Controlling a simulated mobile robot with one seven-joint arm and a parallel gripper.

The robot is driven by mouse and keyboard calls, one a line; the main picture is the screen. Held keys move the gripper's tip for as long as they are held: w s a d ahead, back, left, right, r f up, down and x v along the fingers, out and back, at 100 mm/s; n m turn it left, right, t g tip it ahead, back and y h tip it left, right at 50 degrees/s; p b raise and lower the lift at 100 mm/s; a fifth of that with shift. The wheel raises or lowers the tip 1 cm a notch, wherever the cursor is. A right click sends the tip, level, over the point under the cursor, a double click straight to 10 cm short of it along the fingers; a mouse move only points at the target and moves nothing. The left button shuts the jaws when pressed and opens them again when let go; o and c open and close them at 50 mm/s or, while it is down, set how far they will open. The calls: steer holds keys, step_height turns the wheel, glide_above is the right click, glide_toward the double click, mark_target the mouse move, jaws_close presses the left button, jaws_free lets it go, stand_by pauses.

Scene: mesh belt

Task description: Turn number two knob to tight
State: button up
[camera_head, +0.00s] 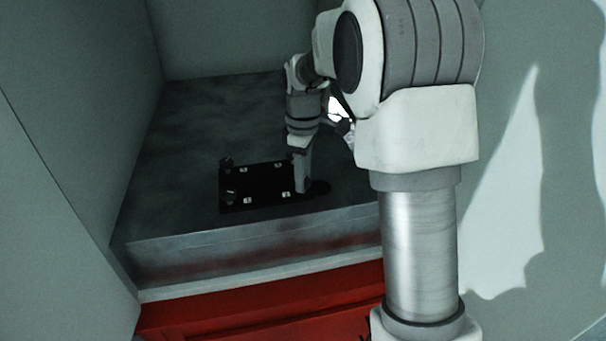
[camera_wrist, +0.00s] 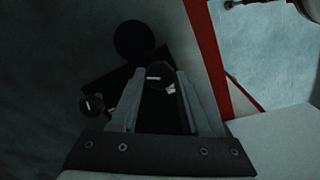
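A black plate (camera_head: 258,180) with small white labels lies on the grey counter. Two dark knobs show at its left end, an upper knob (camera_head: 226,162) and a lower knob (camera_head: 230,190). My gripper (camera_head: 303,188) points down at the plate's right end. In the wrist view the gripper (camera_wrist: 160,73) has its two fingers apart, with a dark knob (camera_wrist: 159,69) showing between the tips and a white mark beside it. I cannot tell if they touch it. Another dark knob (camera_wrist: 92,103) is left of the fingers. The labels are too small to read, so I cannot tell which knob is number two.
A flat black disc (camera_wrist: 134,40) lies just beyond the plate; it also shows in the head view (camera_head: 320,187). A red panel (camera_head: 260,312) is below the front edge.

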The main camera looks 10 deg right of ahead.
jaws_close()
steer(key=shift+m, duration=0.3)
steer(key=m, duration=0.3)
steer(key=shift+m, duration=0.3)
steer(key=m, duration=1.3)
steer(key=shift+m, duration=0.3)
